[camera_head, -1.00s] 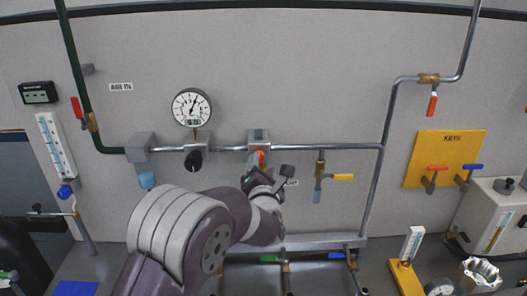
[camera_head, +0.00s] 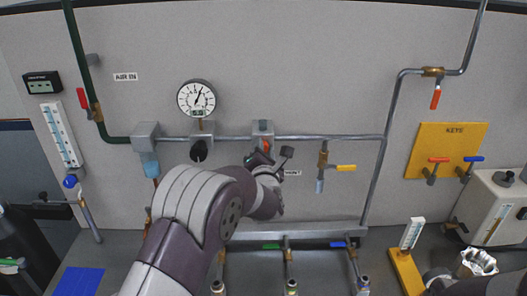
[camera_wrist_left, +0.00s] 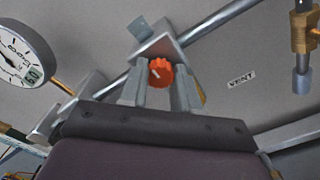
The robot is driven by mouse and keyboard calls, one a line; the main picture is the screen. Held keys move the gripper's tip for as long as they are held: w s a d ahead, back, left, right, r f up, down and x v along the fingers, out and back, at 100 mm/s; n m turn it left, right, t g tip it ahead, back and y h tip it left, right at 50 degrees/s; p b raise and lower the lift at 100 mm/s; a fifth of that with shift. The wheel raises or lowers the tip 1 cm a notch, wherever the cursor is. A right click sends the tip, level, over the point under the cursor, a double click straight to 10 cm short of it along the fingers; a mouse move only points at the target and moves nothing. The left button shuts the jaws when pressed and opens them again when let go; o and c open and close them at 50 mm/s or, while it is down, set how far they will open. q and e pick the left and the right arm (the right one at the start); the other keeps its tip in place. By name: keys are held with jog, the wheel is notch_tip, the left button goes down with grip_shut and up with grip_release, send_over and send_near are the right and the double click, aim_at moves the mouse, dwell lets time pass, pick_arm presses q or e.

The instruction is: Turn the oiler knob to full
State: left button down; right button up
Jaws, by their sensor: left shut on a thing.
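The oiler knob (camera_head: 266,146) is a small orange-red knob under a grey block on the horizontal pipe. My left gripper (camera_head: 263,155) is at the knob. In the left wrist view the fingers of the left gripper (camera_wrist_left: 160,82) stand on either side of the knob and are shut on it. My wrist hides part of the block below. A part of my right arm (camera_head: 485,287) shows at the bottom right; its jaws cannot be made out.
A round gauge (camera_head: 197,98) and a black knob (camera_head: 199,150) are to the left on the same pipe. A yellow-handled valve (camera_head: 345,168) hangs to the right, near the VENT label (camera_wrist_left: 242,80). A yellow KEYS board (camera_head: 445,150) is farther right. A manifold with valves runs below.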

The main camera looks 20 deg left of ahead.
pick_arm(q)
jog(key=m, duration=3.5)
jog(key=shift+f+m+b, duration=0.15)
jog(key=shift+m+b, duration=0.2)
jog(key=shift+m, duration=0.05)
dwell(0.4)
jog(key=c, duration=0.8)
grip_release()
jog(key=shift+s, duration=0.1)
